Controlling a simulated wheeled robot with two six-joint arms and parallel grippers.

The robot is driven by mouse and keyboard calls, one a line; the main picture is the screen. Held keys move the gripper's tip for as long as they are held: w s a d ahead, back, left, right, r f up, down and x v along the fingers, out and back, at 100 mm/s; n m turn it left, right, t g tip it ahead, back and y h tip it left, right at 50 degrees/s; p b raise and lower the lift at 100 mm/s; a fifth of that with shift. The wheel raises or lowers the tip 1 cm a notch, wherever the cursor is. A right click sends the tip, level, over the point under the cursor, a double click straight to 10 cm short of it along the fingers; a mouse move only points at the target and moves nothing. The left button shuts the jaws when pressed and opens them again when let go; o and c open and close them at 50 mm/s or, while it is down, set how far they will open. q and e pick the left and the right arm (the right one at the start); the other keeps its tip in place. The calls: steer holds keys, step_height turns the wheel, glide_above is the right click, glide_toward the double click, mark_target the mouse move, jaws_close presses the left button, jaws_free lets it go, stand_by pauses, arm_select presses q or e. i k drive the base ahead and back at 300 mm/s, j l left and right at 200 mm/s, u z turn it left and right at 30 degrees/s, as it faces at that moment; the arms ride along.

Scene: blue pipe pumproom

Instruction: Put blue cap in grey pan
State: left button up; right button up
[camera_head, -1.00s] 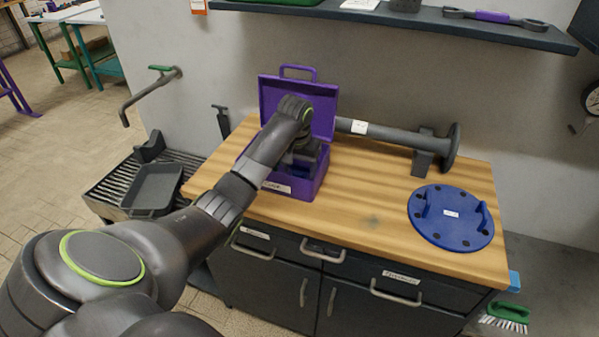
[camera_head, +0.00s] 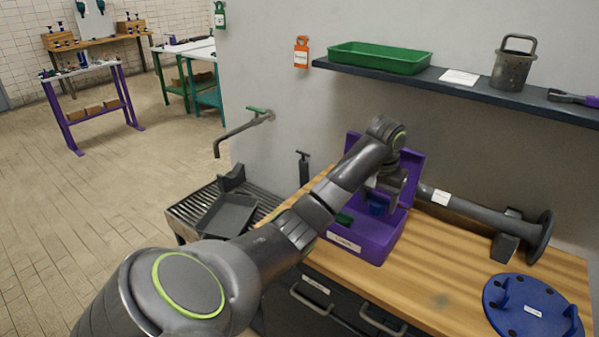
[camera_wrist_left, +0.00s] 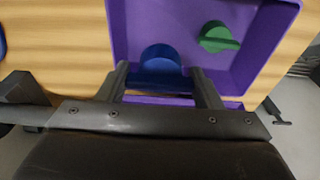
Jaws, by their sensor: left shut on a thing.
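The blue cap (camera_head: 378,207) is between the fingers of my left gripper (camera_head: 384,196), which is shut on it, over the open purple case. The wrist view shows the cap (camera_wrist_left: 160,62) between the two dark fingertips (camera_wrist_left: 160,80), with the case floor beyond it. The grey pan (camera_head: 229,215) is a shallow, empty-looking square tray on a slatted grate, left of the wooden counter. My left arm passes in front of part of the counter and grate. My right gripper is not in view.
The purple case (camera_head: 365,236) stands on the counter (camera_head: 445,275) with its lid raised. A green piece (camera_wrist_left: 218,38) lies inside it. A wall tap (camera_head: 243,130) reaches out above the grate (camera_head: 190,210). A grey flanged pipe (camera_head: 480,218) and blue disc (camera_head: 530,305) lie to the right.

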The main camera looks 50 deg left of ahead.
mark_target(222, 233)
steer(key=j+u, duration=1.05)
steer(key=u, duration=0.25)
steer(key=i+j+u, duration=0.1)
steer(key=u, duration=0.3)
steer(key=i+j+u, duration=0.15)
steer(key=u, duration=0.3)
steer(key=i+j+z, duration=0.1)
steer(key=i+j, duration=0.15)
steer(key=j, duration=0.2)
steer(key=i+j+z, duration=0.15)
steer(key=z, duration=0.35)
steer(key=j+z, duration=0.25)
steer(key=z, duration=0.2)
steer(key=i+j+z, duration=0.1)
steer(key=j+z, duration=0.2)
steer(key=z, duration=0.2)
